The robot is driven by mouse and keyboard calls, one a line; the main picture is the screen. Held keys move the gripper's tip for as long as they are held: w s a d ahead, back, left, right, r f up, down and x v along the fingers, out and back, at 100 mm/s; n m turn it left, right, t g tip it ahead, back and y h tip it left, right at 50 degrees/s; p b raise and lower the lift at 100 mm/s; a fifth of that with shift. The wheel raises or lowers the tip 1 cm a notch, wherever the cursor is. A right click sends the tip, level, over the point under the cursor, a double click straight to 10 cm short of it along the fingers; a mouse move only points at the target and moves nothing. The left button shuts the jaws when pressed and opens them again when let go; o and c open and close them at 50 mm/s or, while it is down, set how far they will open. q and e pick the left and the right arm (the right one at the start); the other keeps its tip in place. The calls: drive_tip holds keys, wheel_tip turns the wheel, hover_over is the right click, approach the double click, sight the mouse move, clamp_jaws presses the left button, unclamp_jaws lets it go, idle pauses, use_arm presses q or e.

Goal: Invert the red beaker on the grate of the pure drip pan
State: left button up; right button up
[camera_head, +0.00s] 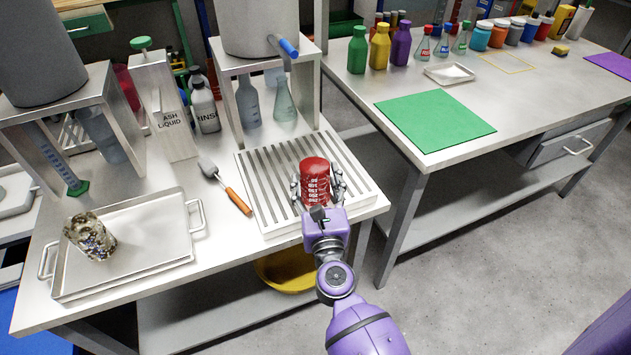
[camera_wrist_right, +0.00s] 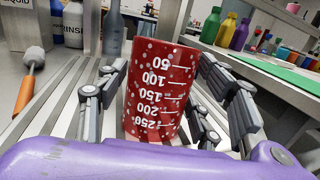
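The red beaker (camera_head: 315,180) stands upside down on the slatted grate of the drip pan (camera_head: 262,190). In the right wrist view the beaker (camera_wrist_right: 160,90) has white drops on its wall, and its scale numbers read inverted, with 250 at the bottom. My right gripper (camera_head: 318,188) is around the beaker, one set of fingers on each side. In the wrist view its fingers (camera_wrist_right: 163,95) are spread, with narrow gaps to the beaker wall. The beaker's lower rim is partly hidden by my purple wrist. My left gripper is not in view.
A metal tray (camera_head: 150,275) holding a dirty beaker (camera_head: 90,236) is at the left. An orange-handled brush (camera_head: 226,188) lies left of the grate. A tank stand (camera_head: 310,95) rises behind the grate. A second table with a green mat (camera_head: 435,120) is to the right.

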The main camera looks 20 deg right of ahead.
drive_tip(key=shift+o, duration=0.7)
drive_tip(key=shift+s, duration=0.15)
drive_tip(key=r+v, duration=0.1)
drive_tip(key=v, duration=1)
drive_tip(key=shift+s+f, duration=0.35)
drive_tip(key=shift+f, duration=0.2)
drive_tip(key=shift+a, duration=0.1)
